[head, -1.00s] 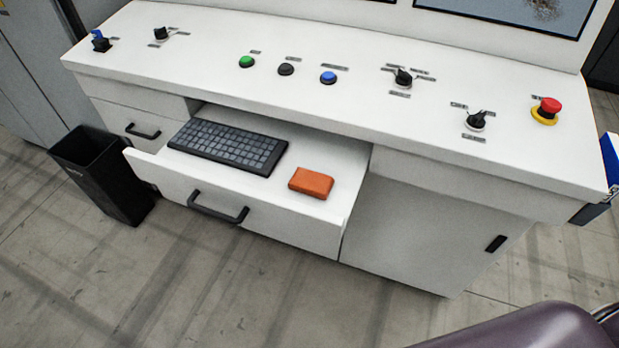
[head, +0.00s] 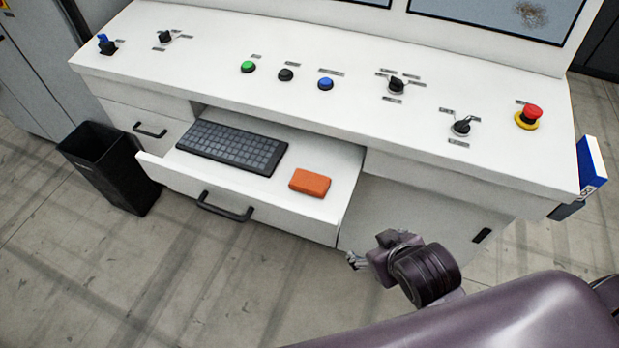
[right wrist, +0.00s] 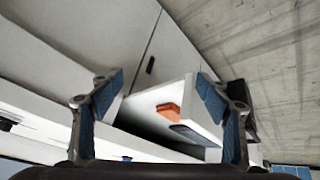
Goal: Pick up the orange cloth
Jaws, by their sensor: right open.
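The orange cloth (head: 310,182) is a folded, flat block lying in the open white drawer (head: 290,215), to the right of the keyboard. In the right wrist view the orange cloth (right wrist: 168,110) shows between the fingers, some way off. My right gripper (head: 354,262) is in front of the cabinet, to the right of and nearer than the drawer, apart from the cloth. The right wrist view shows its blue-padded fingers (right wrist: 165,105) spread wide with nothing between them. My left gripper is not in any view.
A dark keyboard (head: 232,146) shares the drawer. The white console top (head: 220,95) with buttons and switches overhangs the drawer's back. The drawer handle (head: 224,207) sticks out in front. A black bin (head: 110,168) stands at left. The floor in front is clear.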

